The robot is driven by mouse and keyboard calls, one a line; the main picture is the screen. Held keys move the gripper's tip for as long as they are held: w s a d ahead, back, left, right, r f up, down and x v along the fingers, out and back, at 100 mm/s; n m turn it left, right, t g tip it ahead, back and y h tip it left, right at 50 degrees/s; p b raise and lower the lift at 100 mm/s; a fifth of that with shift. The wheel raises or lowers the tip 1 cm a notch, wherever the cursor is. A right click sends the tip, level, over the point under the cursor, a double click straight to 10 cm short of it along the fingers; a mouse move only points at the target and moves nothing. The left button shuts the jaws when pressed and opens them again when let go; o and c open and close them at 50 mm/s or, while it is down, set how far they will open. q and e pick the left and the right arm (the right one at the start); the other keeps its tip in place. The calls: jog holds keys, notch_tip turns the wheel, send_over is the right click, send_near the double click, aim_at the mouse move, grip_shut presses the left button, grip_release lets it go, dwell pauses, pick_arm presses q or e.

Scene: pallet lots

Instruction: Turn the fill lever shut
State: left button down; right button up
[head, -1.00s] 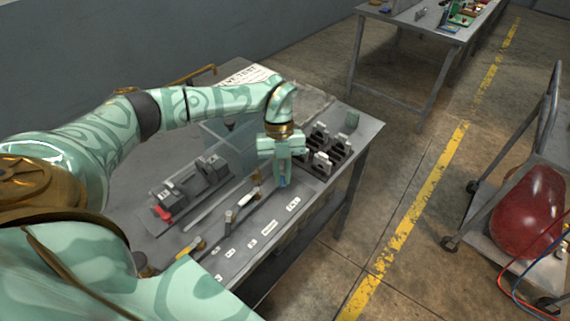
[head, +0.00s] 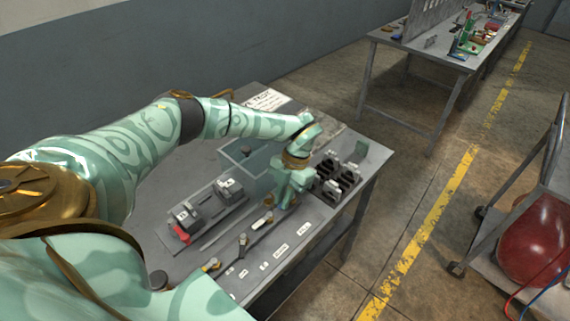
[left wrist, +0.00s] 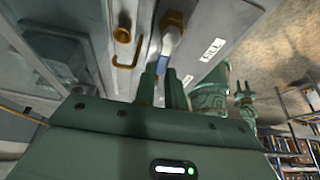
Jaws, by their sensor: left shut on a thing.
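My left gripper (head: 287,204) is shut over the front right of the grey valve bench, near the rightmost white label (head: 304,229). In the left wrist view its two fingers (left wrist: 161,92) close on the fill lever (left wrist: 172,38), beside the label reading FILL (left wrist: 212,50). The lever has a pale shaft, and a little blue shows by the fingers. The fingers hide most of its grip, so I cannot read its exact angle. My right gripper is not seen.
Other levers (head: 243,240) stand left along the bench's front edge (head: 262,281). Black clamp-like parts (head: 338,180) stand close to the right of my gripper, and a clear tank (head: 245,158) behind it.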

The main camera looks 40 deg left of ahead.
pick_arm(q)
jog(key=shift+w+a+m, duration=0.1)
jog(key=shift+a+m, duration=0.05)
jog(key=shift+m, duration=0.15)
dwell(0.4)
jog(key=c, duration=1.5)
grip_release()
jog(key=shift+o, duration=0.2)
